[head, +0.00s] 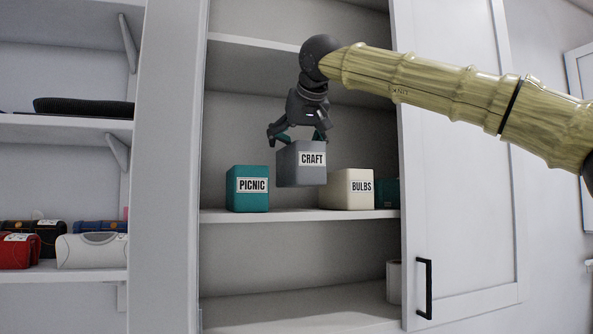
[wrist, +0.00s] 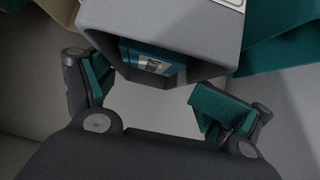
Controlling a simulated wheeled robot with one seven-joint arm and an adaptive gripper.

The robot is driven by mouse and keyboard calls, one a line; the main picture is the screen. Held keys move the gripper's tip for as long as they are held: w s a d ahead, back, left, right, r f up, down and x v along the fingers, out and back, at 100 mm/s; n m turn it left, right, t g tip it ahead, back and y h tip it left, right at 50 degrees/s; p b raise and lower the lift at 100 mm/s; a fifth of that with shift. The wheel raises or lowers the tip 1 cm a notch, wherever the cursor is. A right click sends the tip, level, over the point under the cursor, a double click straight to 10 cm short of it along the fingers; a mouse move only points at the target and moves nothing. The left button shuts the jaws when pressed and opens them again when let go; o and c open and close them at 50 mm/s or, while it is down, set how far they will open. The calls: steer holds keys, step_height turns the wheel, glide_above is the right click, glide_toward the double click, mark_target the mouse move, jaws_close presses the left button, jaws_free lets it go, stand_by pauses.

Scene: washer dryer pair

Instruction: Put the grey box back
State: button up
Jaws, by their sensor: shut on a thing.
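The grey box (head: 301,175), labelled CRAFT, is held upright in the open cabinet, a little above the shelf (head: 300,216). It hangs between the teal PICNIC box and the cream BULBS box. My gripper (head: 298,135) is above it, with its fingers at the box's top, shut on it. In the wrist view, the grey box (wrist: 192,25) fills the top middle, and a blue item (wrist: 150,60) lies inside its open top. The teal-padded fingers of my gripper (wrist: 152,95) show on both sides; their exact contact with the box is hard to see.
The PICNIC box (head: 247,190) stands left on the shelf and the BULBS box (head: 347,190) right, with another teal box (head: 386,193) beyond it. Bare shelf shows between PICNIC and BULBS. The cabinet door (head: 460,170) stands open at right. A white cylinder (head: 394,282) stands below.

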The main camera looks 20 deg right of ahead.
mark_target(294, 167)
steer(key=shift+w+a+f, duration=0.1)
steer(key=shift+w+f, duration=0.2)
steer(key=shift+f, duration=0.3)
steer(key=shift+w+a+f, duration=0.1)
steer(key=shift+w+f, duration=0.15)
steer(key=shift+f, duration=0.3)
steer(key=shift+s+d+f+p, duration=0.1)
steer(key=shift+s+f+p, duration=0.2)
steer(key=shift+f, duration=0.3)
steer(key=shift+s+d+f+p, duration=0.15)
steer(key=shift+f+p, duration=0.15)
steer(key=shift+f, duration=0.3)
steer(key=shift+w+a+f, duration=0.1)
steer(key=shift+w+f, duration=0.15)
steer(key=shift+f, duration=0.25)
steer(key=shift+s, duration=0.1)
steer(key=o, duration=1.3)
steer(key=shift+r, duration=0.1)
steer(key=b+v, duration=0.4)
steer(key=v, duration=0.8)
